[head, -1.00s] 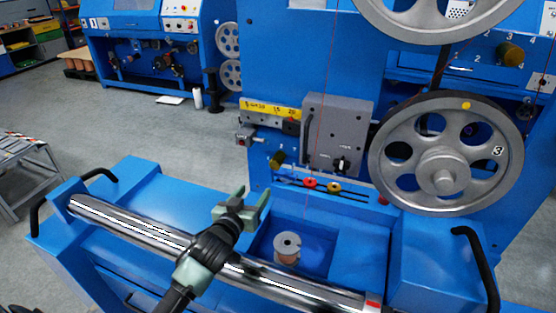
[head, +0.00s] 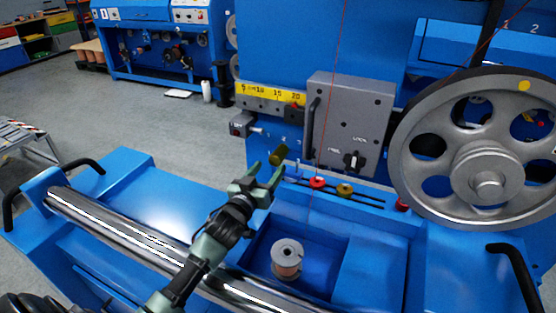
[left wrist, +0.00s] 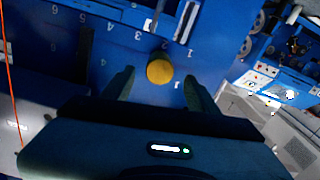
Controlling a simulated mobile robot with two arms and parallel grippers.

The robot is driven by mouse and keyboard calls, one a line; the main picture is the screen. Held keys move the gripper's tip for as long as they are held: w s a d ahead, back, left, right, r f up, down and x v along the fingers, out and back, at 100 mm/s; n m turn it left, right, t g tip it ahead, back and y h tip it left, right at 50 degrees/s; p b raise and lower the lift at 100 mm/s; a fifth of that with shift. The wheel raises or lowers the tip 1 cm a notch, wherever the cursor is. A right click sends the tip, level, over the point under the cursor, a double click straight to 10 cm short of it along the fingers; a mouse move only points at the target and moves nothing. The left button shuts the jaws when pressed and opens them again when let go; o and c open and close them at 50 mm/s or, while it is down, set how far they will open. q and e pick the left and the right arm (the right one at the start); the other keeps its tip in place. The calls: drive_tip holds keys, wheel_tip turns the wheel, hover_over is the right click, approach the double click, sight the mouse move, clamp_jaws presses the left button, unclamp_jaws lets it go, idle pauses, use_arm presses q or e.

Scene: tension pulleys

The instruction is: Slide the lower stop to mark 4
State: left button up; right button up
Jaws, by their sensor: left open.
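The lower stop, a round olive-yellow knob (head: 278,154), sits low on the front of the blue machine, left of the grey lock box. In the left wrist view the knob (left wrist: 159,69) is beside white marks 1 and 2, with mark 4 (left wrist: 109,28) farther left. My left gripper (head: 266,172) is open just in front of and below the knob. In the left wrist view its two fingers (left wrist: 163,84) stand on either side of the knob's lower part, with visible gaps. Contact does not show. My right gripper is not in view.
A grey box (head: 348,120) with a lever and switch stands above right. Red (head: 317,182) and olive (head: 344,190) knobs sit on a slotted rail right of my gripper. A spool (head: 287,258) stands in the recess below. A chrome roller (head: 120,238) crosses the front; a spoked wheel (head: 485,150) is at right.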

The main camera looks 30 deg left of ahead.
sight(274, 161)
use_arm(q)
drive_tip(key=w, duration=0.6)
drive_tip(key=shift+w+a+r, duration=0.1)
drive_tip(key=shift+w+a, duration=0.05)
drive_tip(key=shift+a, duration=0.05)
clamp_jaws()
